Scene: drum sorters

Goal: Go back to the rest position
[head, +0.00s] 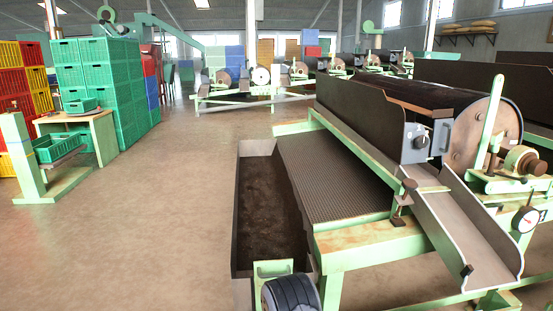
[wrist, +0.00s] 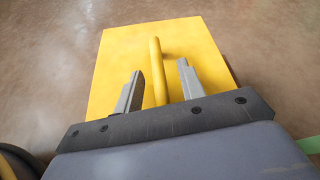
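My gripper (wrist: 160,66) shows in the wrist view, with its two grey fingers apart. A yellow bar (wrist: 157,72) stands out from a flat yellow panel (wrist: 120,50) between the fingers. There is a visible gap on each side of the bar, so the fingers are not closed on it. I cannot tell how far the fingertips are from the panel. My gripper does not show in the head view.
A drum sorter (head: 345,240) with a metal chute (head: 455,228) fills the right. A dark-bottomed trough (head: 268,205) lies beside it. Green crates (head: 110,85) and a small table (head: 85,122) stand at left. The floor (head: 175,215) between is clear.

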